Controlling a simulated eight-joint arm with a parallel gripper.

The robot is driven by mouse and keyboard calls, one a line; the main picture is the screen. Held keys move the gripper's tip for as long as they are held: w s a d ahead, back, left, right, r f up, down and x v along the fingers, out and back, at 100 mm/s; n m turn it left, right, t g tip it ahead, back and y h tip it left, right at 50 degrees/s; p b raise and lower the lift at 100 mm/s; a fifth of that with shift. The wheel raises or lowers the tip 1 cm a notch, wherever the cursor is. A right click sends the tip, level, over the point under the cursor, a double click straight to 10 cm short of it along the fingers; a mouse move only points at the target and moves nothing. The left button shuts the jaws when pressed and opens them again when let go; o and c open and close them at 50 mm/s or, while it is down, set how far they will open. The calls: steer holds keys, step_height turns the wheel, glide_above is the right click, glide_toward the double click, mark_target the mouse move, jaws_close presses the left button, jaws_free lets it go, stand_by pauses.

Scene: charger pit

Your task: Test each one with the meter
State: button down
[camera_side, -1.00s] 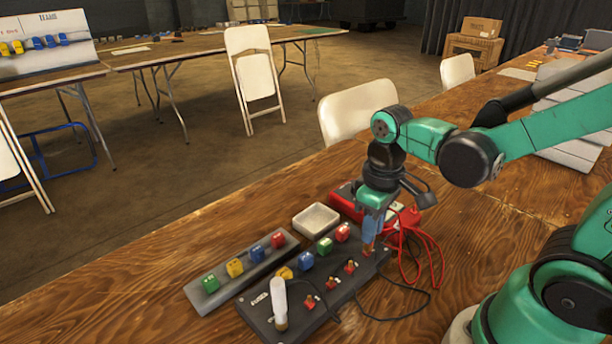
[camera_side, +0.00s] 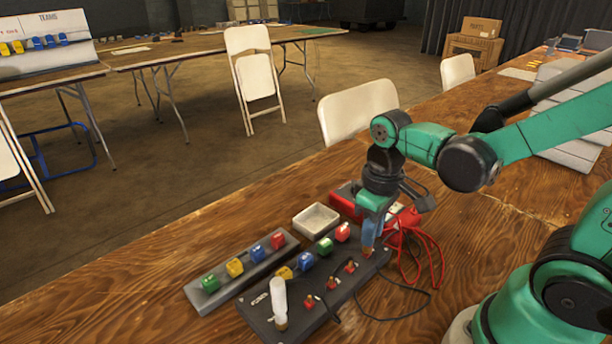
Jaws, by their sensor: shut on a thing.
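My gripper (camera_side: 369,243) points down at the far right end of the black board (camera_side: 262,325). It is shut on a small blue thing (camera_side: 369,233), whose lower end is at the board; whether it touches is unclear. A row of red-based fittings (camera_side: 332,283) runs along the board towards the front. Behind them stand yellow, blue (camera_side: 306,261), green (camera_side: 325,245) and red (camera_side: 342,232) blocks. A red device (camera_side: 345,203), perhaps the meter, lies behind my gripper, partly hidden by it.
A grey rack (camera_side: 215,293) holds green, yellow, blue and red blocks. A white tray (camera_side: 316,219) sits behind the board. Red leads (camera_side: 432,255) and a black cable (camera_side: 405,316) lie to the right.

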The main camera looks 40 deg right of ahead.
steer(key=shift+f, duration=0.1)
steer(key=shift+c, duration=1.6)
jaws_free()
steer(key=shift+r, duration=3.75)
